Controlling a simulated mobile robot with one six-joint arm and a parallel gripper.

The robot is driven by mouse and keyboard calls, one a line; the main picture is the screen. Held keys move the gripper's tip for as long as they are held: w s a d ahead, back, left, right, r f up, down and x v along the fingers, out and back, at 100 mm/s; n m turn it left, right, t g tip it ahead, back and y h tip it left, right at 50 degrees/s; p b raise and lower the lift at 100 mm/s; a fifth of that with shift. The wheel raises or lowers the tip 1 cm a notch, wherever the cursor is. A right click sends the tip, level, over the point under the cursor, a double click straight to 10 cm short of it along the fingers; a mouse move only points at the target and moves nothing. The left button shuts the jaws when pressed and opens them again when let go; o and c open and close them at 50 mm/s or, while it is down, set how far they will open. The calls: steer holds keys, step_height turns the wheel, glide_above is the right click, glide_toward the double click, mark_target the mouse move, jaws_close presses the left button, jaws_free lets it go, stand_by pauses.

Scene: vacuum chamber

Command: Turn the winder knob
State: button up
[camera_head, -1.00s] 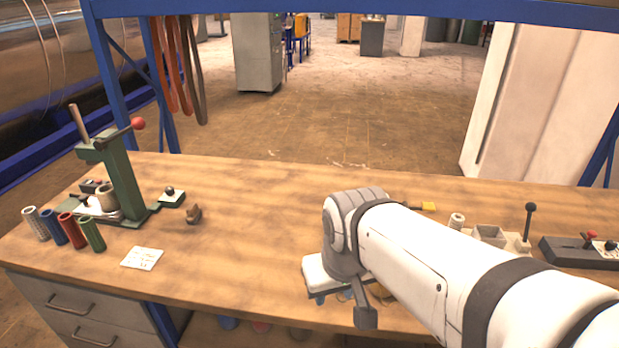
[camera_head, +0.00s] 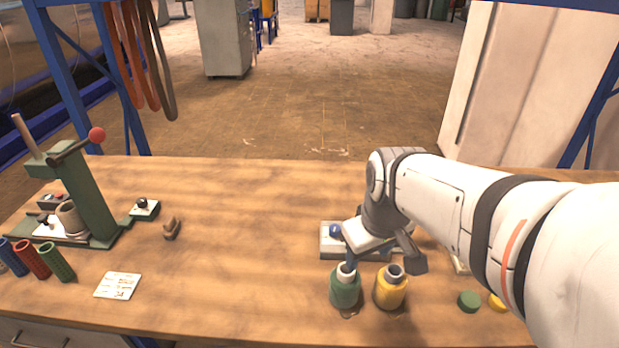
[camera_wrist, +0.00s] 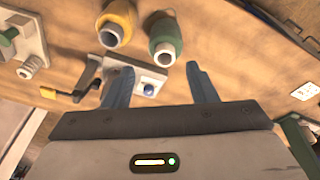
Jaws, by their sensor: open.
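In the wrist view the blue knob (camera_wrist: 148,87) appears between my finger lines. A crank with a yellow handle (camera_wrist: 48,93) sticks out to the left of that device there. I cannot tell which of these is the winder knob. My gripper (camera_wrist: 158,78) is open, its two blue-grey fingers apart with nothing held. Contact with the device cannot be made out.
A green press (camera_head: 90,195), coloured tubes and a card (camera_head: 118,286) are at left. The middle bench is clear.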

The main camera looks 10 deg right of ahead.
steer(key=w+f+n+g+p, duration=0.1)
steer(key=w+n+p, duration=0.2)
steer(key=w+n, duration=0.85)
steer(key=n+g+p, duration=0.2)
steer(key=n, duration=0.8)
glide_above(335, 227)
steer(key=f, duration=0.8)
steer(key=shift+s, duration=0.2)
steer(key=shift+w+f, duration=0.15)
steer(key=shift+f, duration=0.1)
steer(key=shift+n, duration=0.25)
step_height(335, 227, down, 8)
steer(key=shift+r+p, duration=0.1)
steer(key=shift+p, duration=0.75)
